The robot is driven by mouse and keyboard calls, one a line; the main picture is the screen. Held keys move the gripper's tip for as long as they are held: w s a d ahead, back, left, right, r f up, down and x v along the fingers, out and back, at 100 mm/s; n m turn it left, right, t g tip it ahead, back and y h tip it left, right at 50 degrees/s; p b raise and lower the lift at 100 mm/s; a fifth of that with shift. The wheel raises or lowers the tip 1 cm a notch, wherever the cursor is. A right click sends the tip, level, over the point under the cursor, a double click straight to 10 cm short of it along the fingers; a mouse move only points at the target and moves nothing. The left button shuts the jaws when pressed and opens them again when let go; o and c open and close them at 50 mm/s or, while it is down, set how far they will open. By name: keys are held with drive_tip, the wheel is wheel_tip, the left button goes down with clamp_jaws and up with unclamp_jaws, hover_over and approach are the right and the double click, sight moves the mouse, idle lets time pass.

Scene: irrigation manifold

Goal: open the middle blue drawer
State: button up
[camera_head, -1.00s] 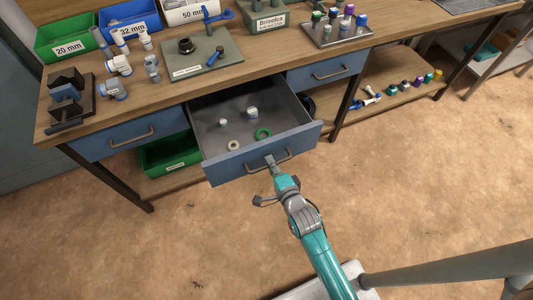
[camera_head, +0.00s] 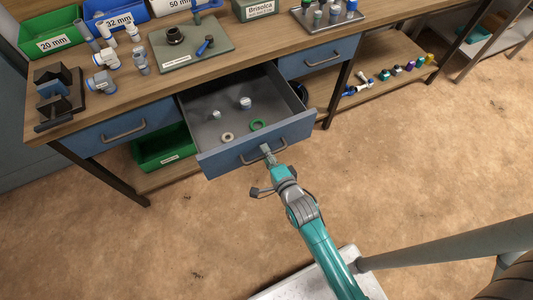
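The middle blue drawer (camera_head: 228,162) stands pulled out of the workbench, with its grey inside showing. A green ring (camera_head: 258,125), a pale ring (camera_head: 227,137) and two small light fittings (camera_head: 245,103) lie in it. Its grey bar handle (camera_head: 277,154) is on the front panel. My gripper (camera_head: 267,151) is at the left part of this handle, seemingly touching it. The fingers are small and partly merge with the handle, so whether they are closed around it cannot be made out.
Closed blue drawers flank it at left (camera_head: 118,130) and right (camera_head: 318,58). The wooden bench top (camera_head: 150,95) carries fittings, bins and a tray (camera_head: 325,18). A green bin (camera_head: 163,149) sits on the shelf below. The brown floor in front is clear.

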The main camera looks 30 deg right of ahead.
drive_tip(key=v, duration=1.1)
drive_tip(key=shift+s, duration=0.35)
drive_tip(key=s+r+n, duration=0.6)
drive_tip(key=s+n, duration=0.3)
drive_tip(key=s, duration=0.2)
drive_tip(key=s+r+n, duration=0.5)
drive_tip(key=s+n, duration=0.4)
drive_tip(key=s, duration=0.3)
drive_tip(key=shift+r+g, duration=0.4)
